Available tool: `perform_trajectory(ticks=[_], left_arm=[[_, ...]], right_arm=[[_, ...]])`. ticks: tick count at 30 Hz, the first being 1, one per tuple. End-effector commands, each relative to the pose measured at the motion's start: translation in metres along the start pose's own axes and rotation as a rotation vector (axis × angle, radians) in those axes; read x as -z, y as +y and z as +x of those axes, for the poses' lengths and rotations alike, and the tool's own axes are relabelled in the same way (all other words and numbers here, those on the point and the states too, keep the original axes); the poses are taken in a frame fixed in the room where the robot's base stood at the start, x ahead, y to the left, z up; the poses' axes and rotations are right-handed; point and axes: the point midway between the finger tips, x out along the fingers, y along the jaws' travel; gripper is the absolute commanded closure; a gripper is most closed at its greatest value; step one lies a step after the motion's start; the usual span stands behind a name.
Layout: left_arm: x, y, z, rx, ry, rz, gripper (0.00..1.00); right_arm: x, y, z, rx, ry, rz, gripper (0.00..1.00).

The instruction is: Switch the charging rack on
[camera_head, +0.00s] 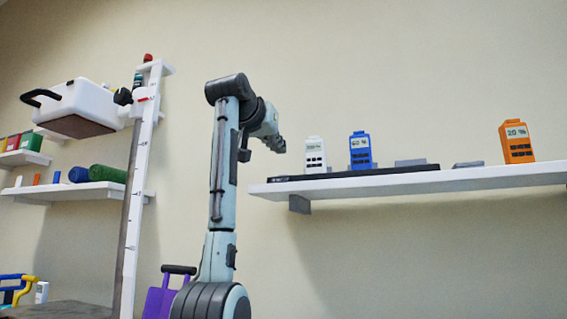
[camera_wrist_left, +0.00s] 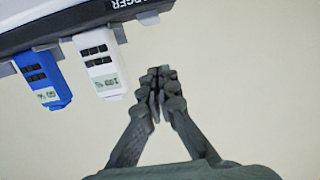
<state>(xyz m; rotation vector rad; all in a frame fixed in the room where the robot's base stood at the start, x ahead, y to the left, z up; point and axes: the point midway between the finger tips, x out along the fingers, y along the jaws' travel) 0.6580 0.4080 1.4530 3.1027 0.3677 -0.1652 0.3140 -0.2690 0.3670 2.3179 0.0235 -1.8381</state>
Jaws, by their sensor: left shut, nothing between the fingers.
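The charging rack (camera_head: 385,172) is a low black strip along the left part of the wall shelf. It also shows at the top of the left wrist view (camera_wrist_left: 60,22), upside down and cut off, with part of the word "CHARGER". A white battery (camera_head: 315,156) and a blue battery (camera_head: 360,151) stand upright at the rack, with grey empty-looking places beside them. My left gripper (camera_head: 282,146) is shut and empty, in front of the shelf's left end, beside the white battery (camera_wrist_left: 100,62). Its fingertips (camera_wrist_left: 158,75) are together, apart from the rack. I cannot make out a switch.
An orange battery (camera_head: 516,142) reading 20 % stands farther right on the white shelf (camera_head: 470,179). A white case (camera_head: 75,108), a white post (camera_head: 141,190) and a lower shelf (camera_head: 75,190) with rolls are at left. The wall below the right shelf is clear.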

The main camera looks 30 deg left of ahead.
Motion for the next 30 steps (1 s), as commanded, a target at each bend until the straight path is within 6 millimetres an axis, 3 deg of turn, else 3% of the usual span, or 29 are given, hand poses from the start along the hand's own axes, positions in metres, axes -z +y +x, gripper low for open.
perform_trajectory(ticks=[6, 9, 15, 30], left_arm=[[-0.003, 0.0, 0.036, 0.0, -0.002, 0.001, 1.0], [-0.021, 0.0, 0.039, 0.0, -0.001, 0.001, 1.0], [-0.036, 0.0, 0.042, 0.0, 0.0, 0.001, 1.0], [-0.039, 0.001, 0.047, -0.001, 0.0, 0.0, 1.0]], right_arm=[[-0.031, 0.0, 0.029, -0.01, -0.035, -0.039, 0.42], [-0.029, 0.0, 0.028, -0.01, -0.03, -0.036, 0.42], [-0.034, -0.001, 0.032, -0.01, -0.036, -0.041, 0.42], [-0.032, 0.0, 0.032, -0.011, -0.033, -0.041, 0.42]])
